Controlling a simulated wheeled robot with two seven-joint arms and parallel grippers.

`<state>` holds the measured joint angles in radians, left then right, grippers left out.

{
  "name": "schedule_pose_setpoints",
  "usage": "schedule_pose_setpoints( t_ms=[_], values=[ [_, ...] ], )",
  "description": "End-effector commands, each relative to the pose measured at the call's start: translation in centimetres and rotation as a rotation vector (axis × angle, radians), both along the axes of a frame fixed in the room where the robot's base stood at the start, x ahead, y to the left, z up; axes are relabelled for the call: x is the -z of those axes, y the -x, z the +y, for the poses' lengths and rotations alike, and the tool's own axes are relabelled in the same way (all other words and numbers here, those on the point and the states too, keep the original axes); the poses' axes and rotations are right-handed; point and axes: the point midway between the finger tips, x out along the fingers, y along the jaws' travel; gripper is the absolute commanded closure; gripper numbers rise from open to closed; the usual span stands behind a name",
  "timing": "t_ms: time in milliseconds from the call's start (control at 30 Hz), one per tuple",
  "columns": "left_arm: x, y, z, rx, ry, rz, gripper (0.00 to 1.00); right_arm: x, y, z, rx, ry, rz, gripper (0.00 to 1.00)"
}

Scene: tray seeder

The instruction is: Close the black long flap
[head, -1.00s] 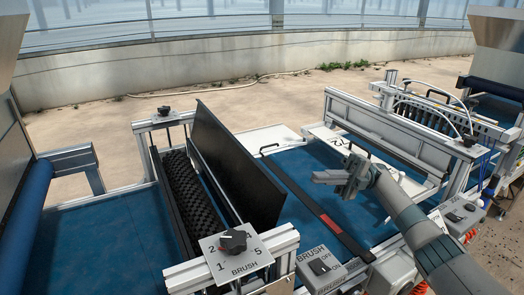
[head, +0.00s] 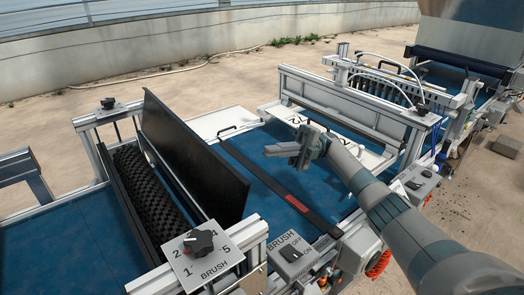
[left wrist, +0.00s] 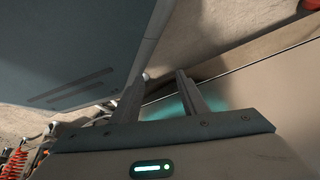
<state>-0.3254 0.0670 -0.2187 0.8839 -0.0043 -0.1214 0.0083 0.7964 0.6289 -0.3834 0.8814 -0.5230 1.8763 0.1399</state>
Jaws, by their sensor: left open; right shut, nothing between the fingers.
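The black long flap (head: 190,155) stands raised and tilted beside the dark bristled brush roller (head: 150,190), over the blue belt. My right gripper (head: 283,151) is to the right of the flap, apart from it, above the belt near the black bar. It is shut and empty. My left gripper (left wrist: 163,95) shows in the left wrist view only, with its two fingers apart and nothing between them. A large grey panel is close to its left there.
A black bar with a red label (head: 297,204) crosses the blue belt (head: 262,222). The brush dial (head: 199,242) and brush switch box (head: 291,254) sit at the front edge. A white frame (head: 345,103) stands behind and right of my right gripper.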

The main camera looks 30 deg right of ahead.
Motion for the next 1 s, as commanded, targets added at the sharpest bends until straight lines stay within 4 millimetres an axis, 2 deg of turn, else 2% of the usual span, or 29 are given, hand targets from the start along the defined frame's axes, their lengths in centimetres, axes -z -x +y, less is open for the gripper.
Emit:
schedule_pose_setpoints(
  t_ms=[267, 400, 667, 900, 1000],
  values=[
    [0.1, 2.9, 1.1, -0.001, -0.021, 0.068, 0.6, -0.7, 0.3, 1.5, -0.002, 0.0, 0.0, 1.0],
    [0.8, 5.7, 2.5, -0.004, -0.045, 0.144, 0.6, -1.1, 0.5, 2.5, -0.002, 0.0, -0.001, 1.0],
    [1.0, 10.1, 4.1, -0.008, -0.075, 0.245, 0.6, -1.7, 0.9, 4.3, -0.002, -0.001, 0.0, 1.0],
    [-0.1, 14.0, 5.7, -0.011, -0.101, 0.336, 0.6, -2.7, 1.4, 6.9, -0.002, -0.001, 0.001, 1.0],
    [-1.5, 13.7, 5.5, -0.011, -0.099, 0.328, 0.6, -3.4, 1.7, 8.6, -0.003, -0.001, 0.0, 1.0]
  ],
)
